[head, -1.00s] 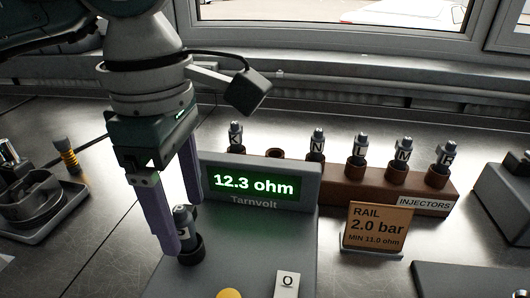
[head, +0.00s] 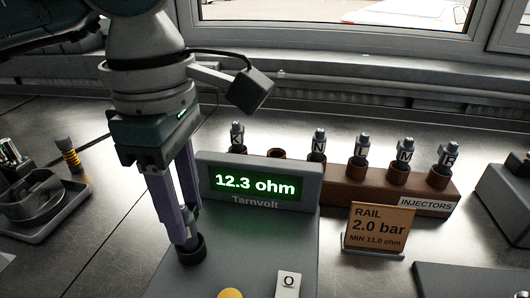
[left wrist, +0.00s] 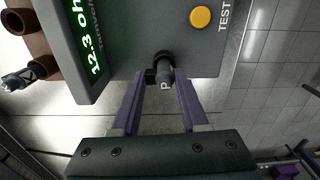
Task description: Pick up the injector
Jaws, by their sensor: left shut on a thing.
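The injector (left wrist: 165,79), a small dark cylinder with a light label reading P, stands upright in the dark round socket of the grey tester (head: 255,262). My left gripper (head: 185,240) points down over the socket, its purple fingers shut on the injector. In the head view the fingers hide most of the injector, and the black socket (head: 191,254) shows just below them. The left wrist view shows a finger on each side of the injector. The tester's green display (head: 256,184) reads 12.3 ohm. My right gripper is not in view.
Several lettered injectors stand in a brown rack (head: 345,190) behind the tester; one hole is empty. A RAIL sign (head: 378,228) reads 2.0 bar, MIN 11.0 ohm. A yellow TEST button (left wrist: 201,17) is on the tester. A grey tray (head: 45,220) with parts lies left.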

